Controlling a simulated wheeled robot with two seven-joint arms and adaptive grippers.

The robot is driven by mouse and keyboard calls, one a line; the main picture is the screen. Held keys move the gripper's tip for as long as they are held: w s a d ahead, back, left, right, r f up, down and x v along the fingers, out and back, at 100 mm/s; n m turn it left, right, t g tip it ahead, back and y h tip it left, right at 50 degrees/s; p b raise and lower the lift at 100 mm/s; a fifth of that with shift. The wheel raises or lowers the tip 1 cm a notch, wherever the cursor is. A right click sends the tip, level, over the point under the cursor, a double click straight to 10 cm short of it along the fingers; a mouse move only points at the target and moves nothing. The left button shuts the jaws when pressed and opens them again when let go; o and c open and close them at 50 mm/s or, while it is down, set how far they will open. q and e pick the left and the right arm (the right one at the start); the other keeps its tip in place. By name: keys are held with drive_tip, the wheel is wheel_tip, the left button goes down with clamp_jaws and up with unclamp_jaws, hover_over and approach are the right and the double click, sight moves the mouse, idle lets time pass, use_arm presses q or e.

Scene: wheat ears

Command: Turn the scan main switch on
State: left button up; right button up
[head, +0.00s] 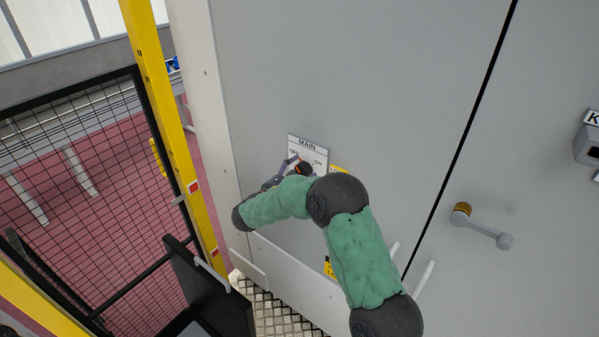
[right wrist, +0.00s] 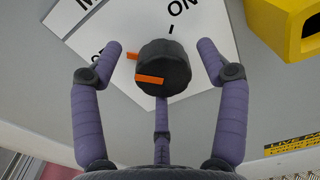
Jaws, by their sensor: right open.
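The main switch plate (head: 309,142) is white, marked MAIN, OFF and ON, and sits on a grey cabinet door. Its dark round knob (right wrist: 170,62) has orange marks and fills the middle of the right wrist view. The orange marks lie on the knob's left side, towards the partly hidden OFF lettering; the ON tick is above the knob. My right gripper (right wrist: 160,48) is open, with purple fingers on the left and right of the knob and a third below. I see gaps at both side fingers. In the head view my right gripper (head: 290,164) is at the plate.
A yellow block (right wrist: 283,27) stands on the panel right of the plate. A crank handle (head: 482,226) sticks out of the door further right. A yellow post (head: 160,110) and black mesh fence (head: 85,150) are at the left.

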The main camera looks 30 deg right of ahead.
drive_tip(key=shift+d, duration=0.1)
drive_tip(key=shift+w, duration=0.1)
drive_tip(key=c, duration=1.1)
drive_tip(key=shift+r, duration=0.1)
drive_tip(key=shift+m+b, duration=0.5)
drive_tip(key=shift+b, duration=0.35)
drive_tip(key=m+b, duration=0.5)
drive_tip(key=b, duration=0.2)
drive_tip(key=m+b, duration=0.5)
drive_tip(key=b, duration=0.3)
drive_tip(key=m+b, duration=0.5)
drive_tip(key=b, duration=0.2)
drive_tip(key=shift+s+d+f, duration=0.2)
drive_tip(key=shift+s+f, duration=0.1)
drive_tip(key=shift+f, duration=0.05)
drive_tip(key=shift+m+b, duration=1.1)
drive_tip(key=shift+b, duration=0.25)
drive_tip(key=shift+c, duration=0.2)
